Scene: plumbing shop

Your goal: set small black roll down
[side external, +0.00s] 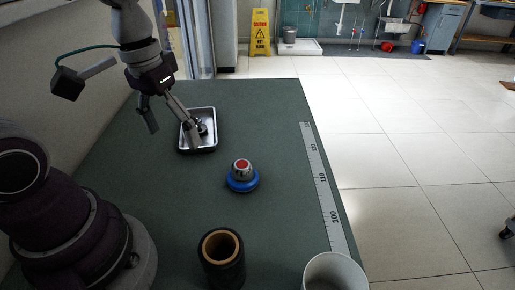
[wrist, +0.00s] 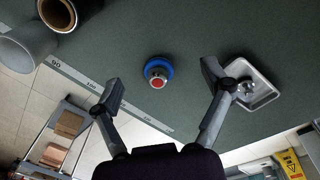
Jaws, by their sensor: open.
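A black roll (side external: 221,270) with a brown cardboard core stands upright near the front of the green table; it also shows at the top left of the wrist view (wrist: 80,14). I cannot tell if this is the small black roll. A dark small item (side external: 203,126) sits in the metal tray (side external: 215,140); in the wrist view the tray (wrist: 268,97) holds a greyish item (wrist: 244,87), partly behind a finger, whose kind I cannot tell. My gripper (side external: 172,132) is open with nothing between its fingers (wrist: 160,82). One finger overlaps the tray in both views.
A blue ring (side external: 243,185) with a red-topped metal piece (side external: 242,166) on it stands mid-table. A white cylinder (side external: 335,274) is at the front right. A measuring strip (side external: 322,180) runs along the right edge. The table between tray and blue ring is clear.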

